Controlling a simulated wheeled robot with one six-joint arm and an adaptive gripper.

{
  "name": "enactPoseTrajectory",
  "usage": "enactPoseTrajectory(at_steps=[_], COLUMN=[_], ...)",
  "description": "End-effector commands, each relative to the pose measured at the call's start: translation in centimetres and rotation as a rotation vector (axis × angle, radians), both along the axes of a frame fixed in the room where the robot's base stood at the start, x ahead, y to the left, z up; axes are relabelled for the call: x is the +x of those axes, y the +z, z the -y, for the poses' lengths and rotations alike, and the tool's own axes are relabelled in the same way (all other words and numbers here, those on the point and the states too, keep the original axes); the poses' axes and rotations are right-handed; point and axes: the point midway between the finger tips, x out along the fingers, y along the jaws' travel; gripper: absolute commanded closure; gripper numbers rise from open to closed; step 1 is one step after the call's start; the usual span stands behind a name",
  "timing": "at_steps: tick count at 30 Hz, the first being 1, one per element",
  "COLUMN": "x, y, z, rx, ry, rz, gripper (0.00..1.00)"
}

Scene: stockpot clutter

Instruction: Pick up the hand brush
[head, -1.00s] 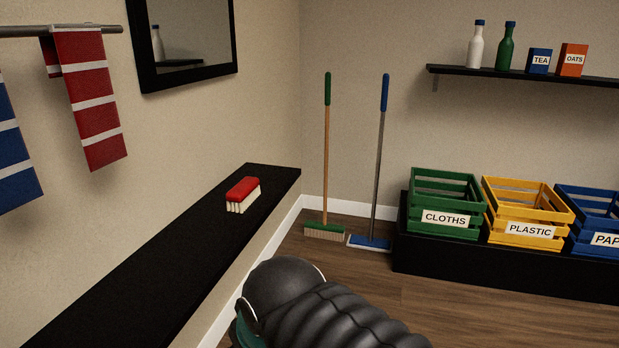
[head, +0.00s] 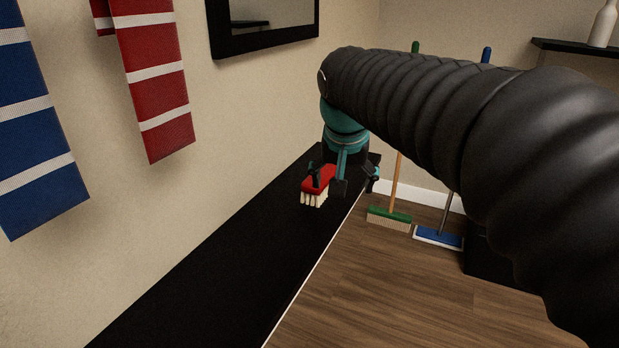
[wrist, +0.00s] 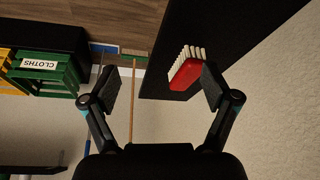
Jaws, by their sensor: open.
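The hand brush (head: 322,180) has a red back and pale bristles. It lies on the black ledge (head: 236,246) along the left wall, bristles down. In the wrist view the brush (wrist: 187,74) is at the upper right, close to the right finger, which overlaps its edge. My gripper (head: 342,182) is open and empty near the brush, its fingers spread. In the head view one finger passes in front of the brush's red back; I cannot tell whether it touches. In the wrist view the gap of my gripper (wrist: 159,90) lies mostly left of the brush.
A broom with a green head (head: 389,216) and a mop with a blue head (head: 438,237) lean at the back wall. Striped red (head: 155,85) and blue (head: 38,130) towels hang on the left. The green cloths crate (wrist: 45,70) shows in the wrist view.

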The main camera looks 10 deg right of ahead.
Motion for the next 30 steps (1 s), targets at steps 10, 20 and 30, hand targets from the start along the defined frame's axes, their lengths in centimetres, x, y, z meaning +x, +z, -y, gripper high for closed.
enactPoseTrajectory(at_steps=[10,20,30], x=[12.7,16.5,18.3], y=[0.3,-0.8,-6.1], z=[-2.1,-2.7,-1.4], rx=[-0.009,-0.012,-0.012], ry=[-0.218,-0.3,-0.3], rz=[-0.019,-0.015,-0.016], gripper=[0.14,0.14,0.14])
